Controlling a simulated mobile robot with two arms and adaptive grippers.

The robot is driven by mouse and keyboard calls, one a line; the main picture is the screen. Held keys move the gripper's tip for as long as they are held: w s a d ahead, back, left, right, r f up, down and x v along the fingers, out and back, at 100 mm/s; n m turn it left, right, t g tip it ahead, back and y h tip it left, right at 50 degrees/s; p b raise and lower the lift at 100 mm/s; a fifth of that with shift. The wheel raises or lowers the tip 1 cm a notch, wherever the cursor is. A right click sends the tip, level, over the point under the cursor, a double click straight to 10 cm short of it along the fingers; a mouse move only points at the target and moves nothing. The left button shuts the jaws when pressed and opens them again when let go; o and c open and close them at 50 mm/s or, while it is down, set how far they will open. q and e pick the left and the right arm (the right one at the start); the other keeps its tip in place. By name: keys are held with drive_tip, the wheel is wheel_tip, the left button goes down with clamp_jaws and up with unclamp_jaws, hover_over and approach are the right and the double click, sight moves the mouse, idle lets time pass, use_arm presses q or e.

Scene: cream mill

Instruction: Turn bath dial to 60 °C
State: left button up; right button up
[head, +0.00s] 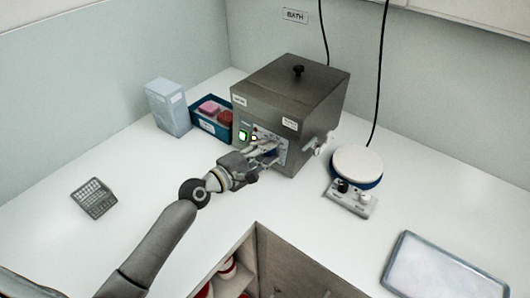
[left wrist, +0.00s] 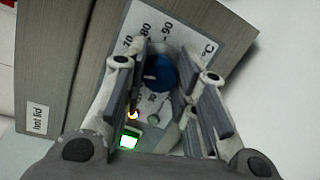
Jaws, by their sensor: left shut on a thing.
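The bath (head: 300,85) is a grey metal box with a lid and black knob, under a BATH sign. Its white front panel carries a blue dial (left wrist: 163,72), with the scale marks 70, 80 and 90 readable around it in the left wrist view. A pale pointer mark shows on the dial's left side; the exact setting cannot be read. My left gripper (head: 268,149) is at the panel, its fingers (left wrist: 164,82) on both sides of the dial and shut on it. The fingers hide part of the scale. My right gripper is not in view.
A lit green switch (head: 243,135) is left of the dial. A blue bin (head: 209,128) with red and pink items and a pale box (head: 167,107) stand left. A tap (head: 320,146) sticks out right, near a round-topped device (head: 357,167). The front counter is mostly clear.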

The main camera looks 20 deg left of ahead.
use_arm(q)
drive_tip(key=o, duration=1)
drive_tip(key=v, duration=1.2)
